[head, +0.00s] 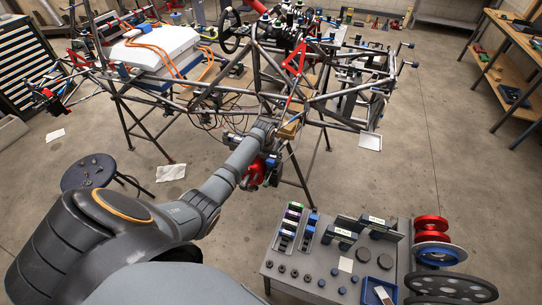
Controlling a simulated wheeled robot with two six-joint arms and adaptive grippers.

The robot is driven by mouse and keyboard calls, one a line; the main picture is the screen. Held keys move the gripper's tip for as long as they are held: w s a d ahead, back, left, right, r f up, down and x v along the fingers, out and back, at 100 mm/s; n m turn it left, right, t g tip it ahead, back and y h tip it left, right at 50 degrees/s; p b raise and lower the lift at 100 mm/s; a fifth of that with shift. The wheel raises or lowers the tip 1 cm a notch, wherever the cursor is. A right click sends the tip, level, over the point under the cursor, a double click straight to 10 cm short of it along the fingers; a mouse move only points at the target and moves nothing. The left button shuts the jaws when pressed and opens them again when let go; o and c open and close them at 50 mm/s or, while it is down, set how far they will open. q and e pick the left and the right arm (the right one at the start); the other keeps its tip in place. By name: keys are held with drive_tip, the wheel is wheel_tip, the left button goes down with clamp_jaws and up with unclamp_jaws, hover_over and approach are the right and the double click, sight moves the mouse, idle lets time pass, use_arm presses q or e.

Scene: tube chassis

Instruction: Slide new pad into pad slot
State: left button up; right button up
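My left arm reaches up from the lower left to the tube chassis (325,97). My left gripper (268,166) is at the arm's far end, among dark and red parts below the chassis's lower tubes. Its fingers are too small and too covered to show whether they are open or shut. A red part (256,173) sits beside it, and a tan block (289,130) is just above and to the right. I cannot make out the new pad or the pad slot there. My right gripper is not in view.
A grey parts table (284,284) at the lower right holds dark boxes, small round parts and a blue tray (378,290). Red and dark discs (432,229) stand at its right side. A round stool (89,172) is at the left. Open floor lies to the right.

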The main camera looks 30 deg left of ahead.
use_arm(q)
drive_tip(key=shift+o, duration=0.2)
drive_tip(key=shift+r, duration=0.1)
drive_tip(key=v, duration=1.2)
drive_tip(key=shift+s, duration=0.1)
